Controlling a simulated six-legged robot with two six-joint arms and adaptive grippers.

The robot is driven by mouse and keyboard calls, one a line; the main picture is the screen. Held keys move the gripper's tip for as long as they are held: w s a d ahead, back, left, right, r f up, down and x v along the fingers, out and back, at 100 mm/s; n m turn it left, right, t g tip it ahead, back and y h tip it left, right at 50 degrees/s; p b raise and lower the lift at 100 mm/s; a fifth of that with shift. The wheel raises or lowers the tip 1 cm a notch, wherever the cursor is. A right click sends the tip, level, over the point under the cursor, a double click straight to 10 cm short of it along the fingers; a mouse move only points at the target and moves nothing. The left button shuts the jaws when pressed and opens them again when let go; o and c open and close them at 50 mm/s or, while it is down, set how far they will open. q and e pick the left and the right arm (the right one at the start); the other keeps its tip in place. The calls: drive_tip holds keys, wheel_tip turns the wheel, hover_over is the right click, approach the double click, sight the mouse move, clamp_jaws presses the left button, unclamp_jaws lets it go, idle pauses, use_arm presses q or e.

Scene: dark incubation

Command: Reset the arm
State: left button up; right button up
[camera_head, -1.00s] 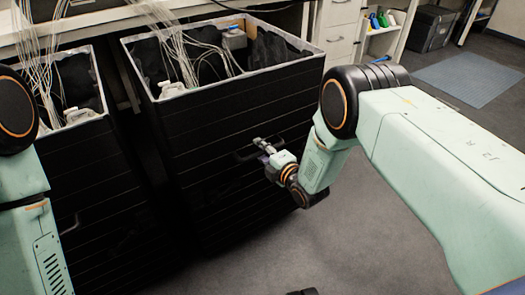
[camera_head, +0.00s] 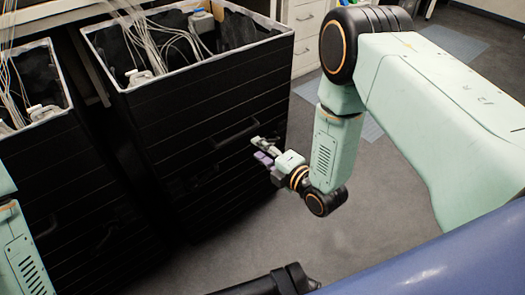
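My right arm comes in from the right, and its gripper (camera_head: 259,150) is in front of the black box at centre. Its two fingers, one grey and one purplish, look apart with nothing between them. The gripper is just right of and below the box's black handle (camera_head: 222,133) and looks clear of it. Part of my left arm (camera_head: 18,255) shows at the left edge; its gripper is out of view.
The large black box (camera_head: 190,90) has an open top with white cables inside. A second black box (camera_head: 55,170) stands to its left. White drawers (camera_head: 308,30) are behind. Grey floor (camera_head: 365,215) is clear at right.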

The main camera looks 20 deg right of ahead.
drive_tip(key=shift+s, duration=0.1)
idle(0.5)
drive_tip(key=s+d+f+m+g+h+p, duration=0.1)
drive_tip(key=s+d+f+m+g+h, duration=0.1)
drive_tip(key=s+f+m+g, duration=0.45)
drive_tip(key=s+d+f+m+g+h+p, duration=0.1)
drive_tip(key=s+f+m+h, duration=0.15)
drive_tip(key=s+m, duration=0.65)
drive_tip(key=s+d+r+m+g+p, duration=0.1)
drive_tip(key=s+r+m+g+p, duration=0.2)
drive_tip(key=s, duration=0.7)
drive_tip(key=s+d+r+m+g+p, duration=0.1)
drive_tip(key=s+r+m+g+p, duration=0.1)
drive_tip(key=s, duration=0.8)
drive_tip(key=shift+s+d+r+m+g+h+p, duration=0.25)
drive_tip(key=shift+r+m+g+h+p, duration=0.2)
drive_tip(key=shift+r+m+g, duration=0.45)
drive_tip(key=shift+f+g, duration=0.25)
drive_tip(key=shift+f, duration=0.05)
